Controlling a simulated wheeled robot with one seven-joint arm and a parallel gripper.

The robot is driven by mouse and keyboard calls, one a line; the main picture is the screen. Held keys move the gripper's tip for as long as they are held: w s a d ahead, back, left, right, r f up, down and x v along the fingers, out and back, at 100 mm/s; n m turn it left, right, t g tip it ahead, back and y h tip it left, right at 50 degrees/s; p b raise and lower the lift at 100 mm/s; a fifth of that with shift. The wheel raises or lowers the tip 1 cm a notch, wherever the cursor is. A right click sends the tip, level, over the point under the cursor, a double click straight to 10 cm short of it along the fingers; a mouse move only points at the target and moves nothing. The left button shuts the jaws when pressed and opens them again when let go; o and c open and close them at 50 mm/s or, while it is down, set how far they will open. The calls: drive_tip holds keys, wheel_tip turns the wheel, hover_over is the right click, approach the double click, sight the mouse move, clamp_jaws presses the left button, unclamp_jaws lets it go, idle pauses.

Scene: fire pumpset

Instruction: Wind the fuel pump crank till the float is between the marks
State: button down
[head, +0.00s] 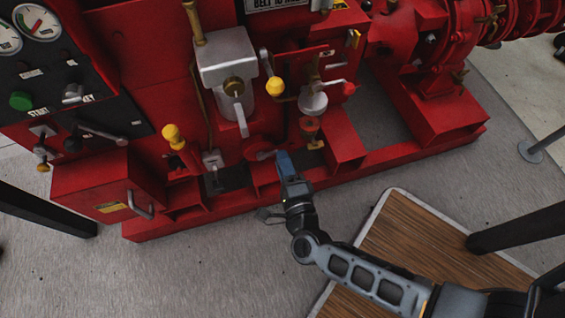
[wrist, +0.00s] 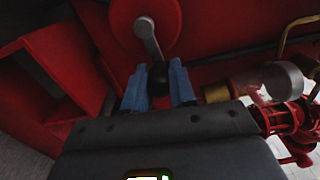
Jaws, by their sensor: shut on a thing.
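The fuel pump crank is a grey arm (wrist: 150,38) on a round red disc (wrist: 128,12), low on the red pumpset. In the head view the disc (head: 257,147) sits near the lower frame rail. My gripper (head: 281,158) reaches it from the lower right. In the wrist view its blue fingers (wrist: 160,82) stand on both sides of the crank's dark knob (wrist: 160,76) and are shut on it. A pale, glassy bowl (head: 313,101) hangs above and right of the crank. I cannot make out a float or marks.
A yellow-knobbed lever (head: 275,86) and a grey tank (head: 228,58) are above the crank. Another yellow knob (head: 171,133) stands to the left. The red base rail (head: 225,208) runs below. A wooden-topped platform (head: 420,245) lies at lower right.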

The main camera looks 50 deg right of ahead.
drive_tip(key=shift+f+m, duration=0.25)
drive_tip(key=shift+m, duration=0.25)
drive_tip(key=c, duration=0.9)
unclamp_jaws()
drive_tip(key=shift+p+v, duration=0.8)
drive_tip(key=shift+v, duration=3.1)
drive_tip(key=shift+r, duration=0.1)
drive_tip(key=s+a+r+n+y, duration=0.1)
drive_tip(key=s+r+n+y, duration=0.5)
drive_tip(key=r+n, duration=0.75)
drive_tip(key=s+a+r+n+y, duration=0.1)
drive_tip(key=s+r+n+y, duration=0.4)
drive_tip(key=s+r+n, duration=0.65)
drive_tip(key=w+r+p, duration=0.1)
drive_tip(key=r+p, duration=1)
drive_tip(key=w+r+n+p, duration=0.1)
drive_tip(key=r+p, duration=1)
drive_tip(key=r, duration=0.1)
drive_tip(key=w+r+n+p, duration=0.1)
drive_tip(key=r+p, duration=1)
drive_tip(key=shift+r+p, duration=0.3)
drive_tip(key=shift+p, duration=0.1)
